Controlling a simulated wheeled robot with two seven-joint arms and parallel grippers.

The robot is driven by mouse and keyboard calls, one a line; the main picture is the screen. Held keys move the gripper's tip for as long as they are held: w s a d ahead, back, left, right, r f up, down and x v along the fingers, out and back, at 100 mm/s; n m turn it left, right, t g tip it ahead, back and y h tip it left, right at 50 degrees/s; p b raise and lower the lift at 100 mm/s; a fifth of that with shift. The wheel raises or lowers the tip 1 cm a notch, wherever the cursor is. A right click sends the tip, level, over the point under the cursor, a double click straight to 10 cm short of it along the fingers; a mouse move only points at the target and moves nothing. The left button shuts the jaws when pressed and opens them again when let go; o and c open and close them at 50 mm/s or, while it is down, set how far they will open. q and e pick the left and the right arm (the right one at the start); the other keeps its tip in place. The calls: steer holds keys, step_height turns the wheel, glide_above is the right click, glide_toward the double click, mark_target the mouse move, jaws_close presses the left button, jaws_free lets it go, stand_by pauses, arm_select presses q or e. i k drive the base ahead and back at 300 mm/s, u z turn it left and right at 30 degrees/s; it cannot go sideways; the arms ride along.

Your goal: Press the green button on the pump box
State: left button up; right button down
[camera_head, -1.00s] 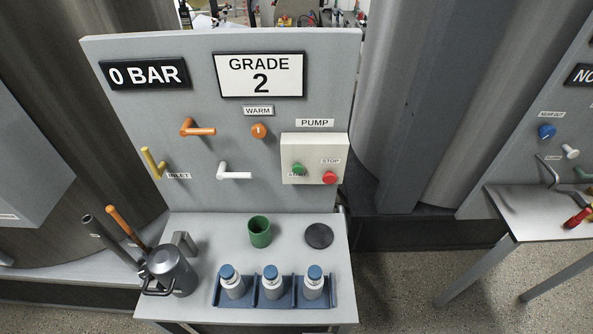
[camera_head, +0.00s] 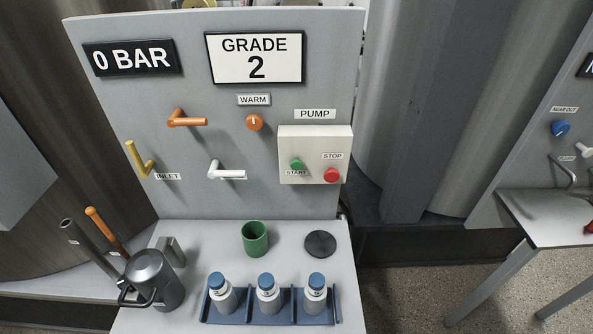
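The pump box (camera_head: 315,145) is a cream box at the right of the grey upright panel, under a PUMP label. Its green button (camera_head: 296,164) is at the lower left of the box face, above a START label. A red button (camera_head: 331,175) sits to its right, below a STOP label. Neither of my grippers is in view.
The panel (camera_head: 225,200) also carries an orange handle (camera_head: 188,121), a yellow handle (camera_head: 139,160), a white handle (camera_head: 227,171) and an orange knob (camera_head: 254,122). The shelf below holds a green cup (camera_head: 255,238), a black disc (camera_head: 320,243), a metal can (camera_head: 153,279) and a blue bottle rack (camera_head: 242,314).

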mark_target(295, 164)
steer(key=u, duration=0.2)
steer(key=k, duration=0.65)
steer(key=u, duration=0.7)
steer(key=k, duration=0.5)
steer(key=u, duration=0.35)
